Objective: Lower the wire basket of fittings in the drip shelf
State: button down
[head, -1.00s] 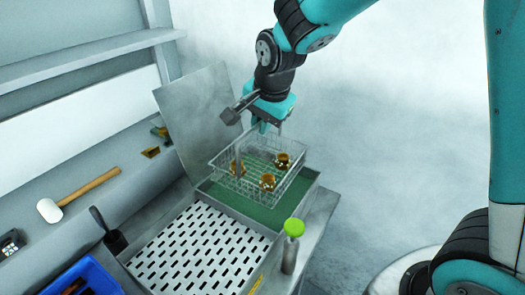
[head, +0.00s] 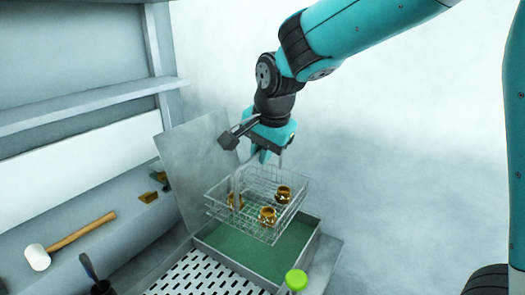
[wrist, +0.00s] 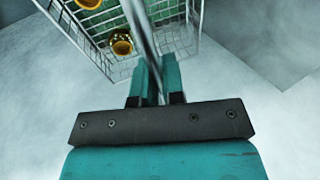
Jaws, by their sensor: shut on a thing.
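The wire basket (head: 225,197) holds several brassy fittings, including one at its front (head: 267,215) and one at its right (head: 284,194). It hangs about level above a metal basin with a green inside (head: 225,243). My gripper (head: 262,155) is shut on the basket's handle, above the basket. The wrist view shows the teal fingers (wrist: 152,82) closed on the handle bar, with part of the basket (wrist: 185,38) beyond. The white slotted drip shelf (head: 195,275) lies in front of the basin, to its left; its near part is cut off by the frame.
A raised metal lid (head: 200,165) stands behind the basin. A green-capped post (head: 296,280) stands at the basin's front right. A mallet (head: 75,235) and small brass pieces (head: 148,197) lie on the left ledge. Open floor lies to the right.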

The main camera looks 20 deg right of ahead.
jog(key=shift+f+b, duration=1.55)
jog(key=shift+f, duration=0.7)
jog(key=s+a, duration=1.3)
jog(key=a, duration=0.5)
jog(key=shift+s+a+r, duration=0.15)
jog(key=shift+s+a, duration=0.05)
jog(key=shift+a, duration=0.15)
